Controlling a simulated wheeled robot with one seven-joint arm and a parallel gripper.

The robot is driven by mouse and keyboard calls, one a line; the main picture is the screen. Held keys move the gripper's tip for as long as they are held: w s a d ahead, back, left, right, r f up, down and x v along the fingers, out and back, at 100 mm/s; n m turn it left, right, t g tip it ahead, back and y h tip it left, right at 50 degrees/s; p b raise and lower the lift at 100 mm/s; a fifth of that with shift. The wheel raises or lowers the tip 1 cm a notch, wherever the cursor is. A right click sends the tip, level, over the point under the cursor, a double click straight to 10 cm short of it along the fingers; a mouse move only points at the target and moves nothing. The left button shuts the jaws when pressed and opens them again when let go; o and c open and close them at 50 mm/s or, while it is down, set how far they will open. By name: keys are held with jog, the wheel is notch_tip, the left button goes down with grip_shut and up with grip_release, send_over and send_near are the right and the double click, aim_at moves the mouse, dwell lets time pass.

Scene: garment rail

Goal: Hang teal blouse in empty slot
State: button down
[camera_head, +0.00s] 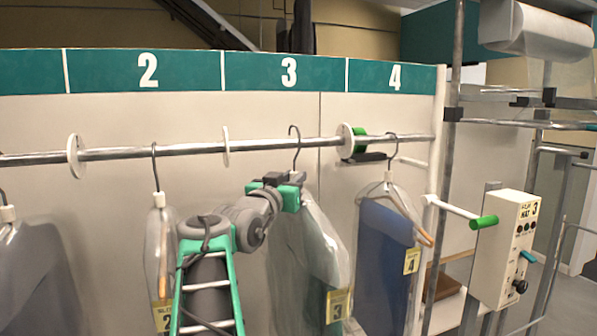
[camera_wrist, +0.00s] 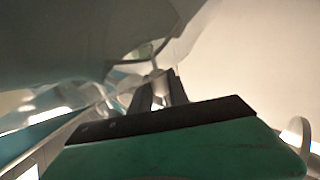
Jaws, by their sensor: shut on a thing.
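The teal blouse (camera_head: 325,255) hangs in a clear cover with a yellow tag marked 3, below the number 3 panel. My gripper (camera_head: 296,178) is shut on the neck of its hanger, just under the hook. The hanger hook (camera_head: 295,133) shows at the height of the rail (camera_head: 200,149), its top above the bar. I cannot tell whether it rests on the bar or is in front of it. In the wrist view my gripper's fingers (camera_wrist: 158,80) close on the hanger neck, and the cover fills the upper left.
White discs (camera_head: 226,146) divide the rail. A green-ended lever (camera_head: 484,222) and a control box (camera_head: 505,250) stand at right.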

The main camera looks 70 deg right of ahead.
jog(key=w+d+p, duration=0.2)
jog(key=shift+r+p, duration=0.3)
jog(key=shift+w+d+f+b, duration=0.15)
jog(key=shift+d+f+b, duration=0.05)
jog(key=shift+f+b, duration=1.25)
jog(key=shift+f, duration=0.05)
jog(key=shift+a, duration=0.1)
